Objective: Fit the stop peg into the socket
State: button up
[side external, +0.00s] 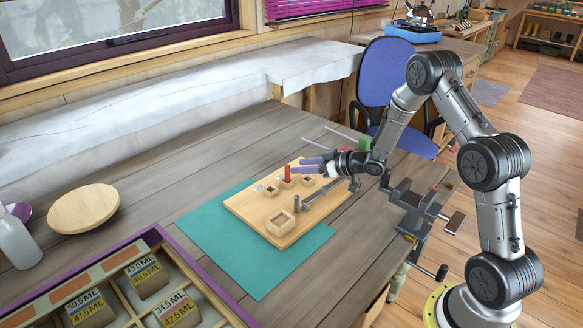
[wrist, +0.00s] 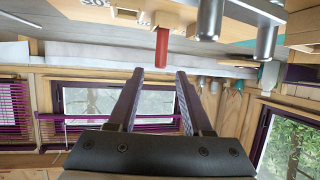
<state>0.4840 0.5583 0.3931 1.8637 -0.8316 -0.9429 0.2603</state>
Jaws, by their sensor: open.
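A wooden board (side external: 249,211) lies on a teal mat and carries several small square sockets. A red peg (side external: 288,173) stands upright at a small socket near the board's far side; whether it is seated cannot be told. A larger square socket (side external: 281,222) at the near side looks empty. My gripper (side external: 305,166) is open and empty, its purple fingers pointing left, just right of the red peg. In the wrist view, the red peg (wrist: 162,48) is beyond the gap between the fingertips (wrist: 160,73), apart from them. No label shows which peg is the stop peg.
A vise (side external: 418,203) is at the table's right edge. A compartment tray (side external: 120,290), a round wooden disc (side external: 84,208) and a bottle (side external: 14,240) are at left.

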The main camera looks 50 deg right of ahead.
jog(key=v, duration=0.6)
jog(key=shift+s, duration=0.15)
jog(key=s+a+r+m+g+h, duration=0.1)
jog(key=s+a+r+g+h, duration=0.15)
jog(key=s+r, duration=0.4)
jog(key=s+a+r+m+g+h, duration=0.1)
jog(key=s+a+r+h, duration=0.2)
jog(key=r, duration=0.6)
jog(key=s+a+g+y, duration=0.1)
jog(key=s+a, duration=0.3)
jog(key=s, duration=0.7)
jog(key=s+a+g+y, duration=0.1)
jog(key=s+a+g, duration=0.2)
jog(key=s, duration=0.8)
jog(key=shift+s+a+r+m, duration=0.15)
jog(key=shift+s+a+m, duration=0.15)
jog(key=shift+a, duration=0.85)
